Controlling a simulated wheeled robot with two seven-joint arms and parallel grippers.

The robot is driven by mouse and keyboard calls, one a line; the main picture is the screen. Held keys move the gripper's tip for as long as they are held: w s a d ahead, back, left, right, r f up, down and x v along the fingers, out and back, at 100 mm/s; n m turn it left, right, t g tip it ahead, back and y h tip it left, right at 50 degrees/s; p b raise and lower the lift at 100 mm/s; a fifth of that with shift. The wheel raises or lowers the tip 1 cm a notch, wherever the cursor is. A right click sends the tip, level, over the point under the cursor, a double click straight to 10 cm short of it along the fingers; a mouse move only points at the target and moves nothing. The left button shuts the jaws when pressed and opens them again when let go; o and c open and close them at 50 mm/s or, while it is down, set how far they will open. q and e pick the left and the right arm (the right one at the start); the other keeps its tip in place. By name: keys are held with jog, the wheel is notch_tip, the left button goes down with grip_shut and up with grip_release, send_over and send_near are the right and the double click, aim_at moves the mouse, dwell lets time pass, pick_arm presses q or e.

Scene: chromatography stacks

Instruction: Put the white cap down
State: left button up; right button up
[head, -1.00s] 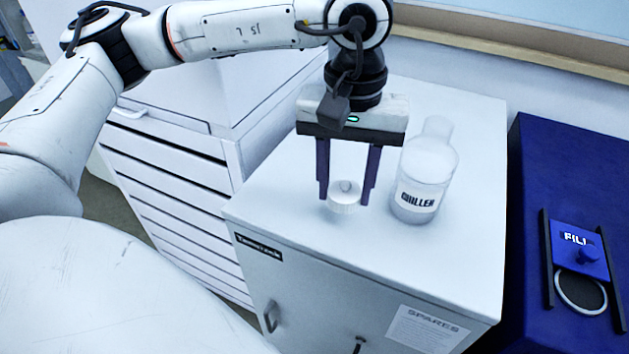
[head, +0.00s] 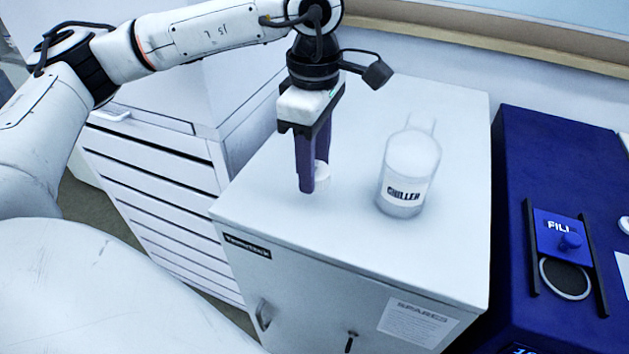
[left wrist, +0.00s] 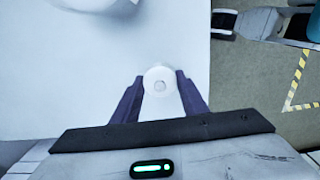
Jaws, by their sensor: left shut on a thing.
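The white cap (head: 322,174) is a small round white piece above the top of the white cabinet (head: 285,215), left of the bottle. My left gripper (head: 312,186) points down with its purple fingers shut on the cap. In the head view the fingers hide part of the cap. In the left wrist view the cap (left wrist: 160,80) sits between the two fingertips, its round top facing the camera. I cannot tell whether its underside touches the cabinet top.
A clear bottle labelled "CHILLER" (head: 409,170) stands on the cabinet right of the gripper. A blue unit (head: 510,190) with a "FILL" slide stands farther right. A white drawer unit (head: 160,165) is at left. The cabinet top's front part is clear.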

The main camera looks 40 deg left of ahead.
aim_at(315, 198)
pick_arm(q)
jog(key=shift+f, duration=2)
jog(key=shift+f, duration=0.15)
jog(key=o, duration=1)
jog(key=shift+r, duration=0.5)
notch_tip(315, 198, up, 11)
jog(key=shift+r, duration=0.2)
